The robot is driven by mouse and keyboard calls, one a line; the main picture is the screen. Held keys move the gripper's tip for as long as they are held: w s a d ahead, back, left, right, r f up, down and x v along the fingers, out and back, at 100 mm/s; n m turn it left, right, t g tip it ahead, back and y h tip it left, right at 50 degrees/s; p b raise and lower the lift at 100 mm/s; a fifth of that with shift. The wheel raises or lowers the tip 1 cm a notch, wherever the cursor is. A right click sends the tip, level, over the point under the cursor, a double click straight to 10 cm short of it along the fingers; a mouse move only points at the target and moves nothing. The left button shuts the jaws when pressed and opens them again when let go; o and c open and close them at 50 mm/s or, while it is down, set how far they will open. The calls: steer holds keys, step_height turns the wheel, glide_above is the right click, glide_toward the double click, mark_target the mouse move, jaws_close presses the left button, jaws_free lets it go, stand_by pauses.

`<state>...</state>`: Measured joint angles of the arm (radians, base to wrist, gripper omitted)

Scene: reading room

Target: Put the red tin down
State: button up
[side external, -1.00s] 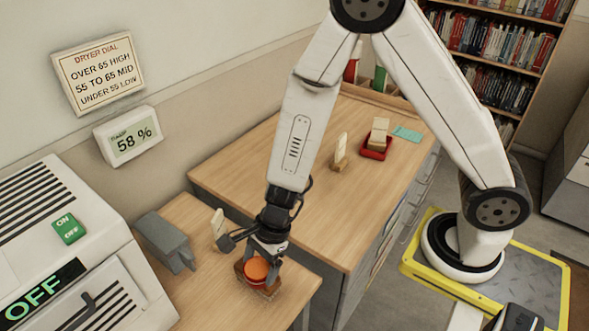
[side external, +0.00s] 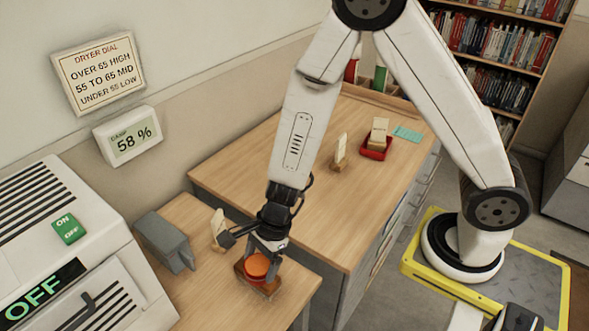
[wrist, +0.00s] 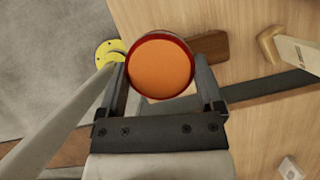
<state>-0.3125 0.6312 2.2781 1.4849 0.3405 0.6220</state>
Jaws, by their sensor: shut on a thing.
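The red tin (side external: 257,267), round with an orange-red top, is held upright between the fingers of my gripper (side external: 266,250), low over the small wooden table at the front. In the wrist view the tin (wrist: 160,68) sits between both fingers of my gripper (wrist: 160,84), its round orange face and dark red rim showing. A brown wooden block or stand (side external: 264,287) is right by the tin in the side view. The same brown piece (wrist: 210,46) shows partly behind the tin in the wrist view. I cannot tell whether the tin touches it.
A grey box-like device (side external: 164,241) and a cream card in a holder (side external: 218,230) stand left of my gripper. A white machine reading OFF (side external: 75,250) is at far left. The long desk (side external: 290,215) behind has a red tray (side external: 376,154) and a clear near part.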

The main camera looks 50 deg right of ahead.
steer(key=w+d+m+t+h, duration=0.25)
steer(key=w+d+m, duration=0.55)
steer(key=w+d, duration=1.2)
steer(key=w+d+r+m+h, duration=0.15)
steer(key=d+m, duration=0.35)
steer(key=d, duration=1)
steer(key=w+d+r+m+h, duration=0.15)
steer(key=d+m, duration=0.35)
steer(key=d, duration=1.1)
steer(key=shift+t, duration=0.55)
steer(key=shift+w+a+f, duration=0.1)
steer(key=shift+f, duration=0.9)
steer(key=shift+w+a+f, duration=0.1)
steer(key=shift+w+f, duration=0.05)
steer(key=shift+f, duration=0.8)
steer(key=shift+w+a+f, duration=0.1)
steer(key=shift+f, duration=0.9)
steer(key=shift+f, duration=0.1)
steer(key=shift+f, duration=1.75)
steer(key=shift+f, duration=0.15)
